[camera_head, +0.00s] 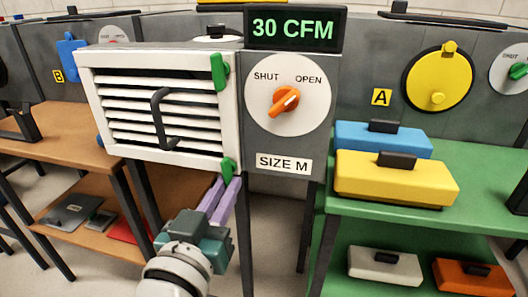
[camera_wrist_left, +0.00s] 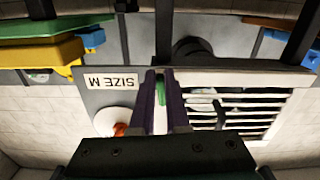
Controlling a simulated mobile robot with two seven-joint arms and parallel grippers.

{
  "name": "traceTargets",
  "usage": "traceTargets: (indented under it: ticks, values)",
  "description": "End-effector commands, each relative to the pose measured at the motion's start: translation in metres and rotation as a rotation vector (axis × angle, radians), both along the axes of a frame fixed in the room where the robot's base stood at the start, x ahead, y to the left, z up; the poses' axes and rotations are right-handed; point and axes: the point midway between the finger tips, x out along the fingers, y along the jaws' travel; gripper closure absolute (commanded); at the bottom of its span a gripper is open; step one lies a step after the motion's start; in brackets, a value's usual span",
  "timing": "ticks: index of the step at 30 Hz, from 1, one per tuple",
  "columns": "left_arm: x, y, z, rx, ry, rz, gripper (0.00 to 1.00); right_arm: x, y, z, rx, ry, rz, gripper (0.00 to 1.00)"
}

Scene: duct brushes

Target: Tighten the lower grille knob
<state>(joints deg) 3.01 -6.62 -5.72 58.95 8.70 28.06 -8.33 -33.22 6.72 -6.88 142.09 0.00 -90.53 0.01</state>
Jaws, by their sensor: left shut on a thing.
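The white louvred grille (camera_head: 160,110) with a dark handle (camera_head: 163,120) stands in front of the duct at the left. Its lower green knob (camera_head: 228,168) is at the lower right corner. The upper green knob (camera_head: 219,71) is at the upper right corner. My left gripper (camera_head: 224,190) reaches up from below with purple fingers shut on the lower knob. In the left wrist view, upside down, the knob (camera_wrist_left: 161,88) shows between the fingertips. My right gripper is not in view.
A green table (camera_head: 480,210) at the right holds blue (camera_head: 372,137) and yellow (camera_head: 394,177) brush blocks. A brown table (camera_head: 62,150) stands at the left.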

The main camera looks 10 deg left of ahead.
Motion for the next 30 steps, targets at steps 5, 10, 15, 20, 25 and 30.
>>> traceTargets:
  ticks: [5,10,15,20,25,30]
  values:
    - [0.0005,0.0009,0.001,0.037,-0.004,0.001,1.0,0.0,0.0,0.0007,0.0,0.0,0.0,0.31]
    - [0.0005,0.0009,0.001,0.048,-0.005,0.0,1.0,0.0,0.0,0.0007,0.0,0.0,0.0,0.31]
    - [0.0005,0.0009,0.0011,0.047,-0.005,0.0,1.0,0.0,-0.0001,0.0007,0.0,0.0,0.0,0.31]
    - [0.0006,0.0009,0.0012,0.047,-0.005,0.0,0.83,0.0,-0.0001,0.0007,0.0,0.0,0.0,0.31]
    - [0.0004,0.0009,0.0009,0.046,-0.004,0.0,0.64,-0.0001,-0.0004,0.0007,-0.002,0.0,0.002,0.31]
    - [0.0003,0.0008,0.0005,0.046,-0.004,0.0,0.56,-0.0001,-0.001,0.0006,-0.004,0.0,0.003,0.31]
